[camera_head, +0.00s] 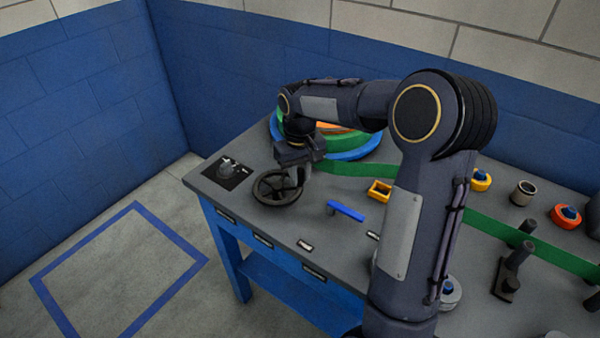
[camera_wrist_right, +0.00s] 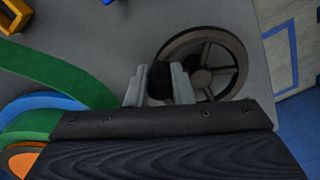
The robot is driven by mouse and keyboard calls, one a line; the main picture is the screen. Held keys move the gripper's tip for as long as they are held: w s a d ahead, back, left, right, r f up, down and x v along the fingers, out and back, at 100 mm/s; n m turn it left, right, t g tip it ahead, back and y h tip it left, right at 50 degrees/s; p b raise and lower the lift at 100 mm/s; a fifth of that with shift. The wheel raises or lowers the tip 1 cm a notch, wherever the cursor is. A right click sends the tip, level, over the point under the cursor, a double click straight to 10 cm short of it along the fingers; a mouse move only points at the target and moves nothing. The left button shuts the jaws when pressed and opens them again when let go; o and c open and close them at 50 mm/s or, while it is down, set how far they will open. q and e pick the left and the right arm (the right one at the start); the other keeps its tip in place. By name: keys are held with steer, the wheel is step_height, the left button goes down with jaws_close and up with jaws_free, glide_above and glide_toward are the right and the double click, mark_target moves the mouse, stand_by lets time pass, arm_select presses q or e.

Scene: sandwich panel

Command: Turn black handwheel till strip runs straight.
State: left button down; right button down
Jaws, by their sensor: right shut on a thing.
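The black handwheel (camera_head: 278,188) with spokes lies near the left front of the grey table; it also shows in the right wrist view (camera_wrist_right: 238,58). My right gripper (camera_head: 301,176) comes down at the wheel's right side. In the right wrist view my right gripper (camera_wrist_right: 160,84) is shut on the wheel's dark knob (camera_wrist_right: 160,80) at the rim. The green strip (camera_head: 360,169) leaves the coloured round stack (camera_head: 345,147) and runs right behind my arm; it reappears as a green band (camera_head: 535,245) at the right. The part behind my arm is hidden. My left gripper is out of view.
A black plate with a grey knob (camera_head: 227,170) lies left of the wheel. A blue lever (camera_head: 346,211), a yellow block (camera_head: 380,190), a metal cup (camera_head: 523,192) and an orange-red knob (camera_head: 566,216) stand on the table. Dark posts (camera_head: 512,266) stand at the right.

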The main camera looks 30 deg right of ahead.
steer(key=c, duration=1.3)
jaws_free()
steer(key=shift+r, duration=0.1)
step_height(320, 180, up, 7)
steer(key=shift+r, duration=0.35)
steer(key=shift+s, duration=0.1)
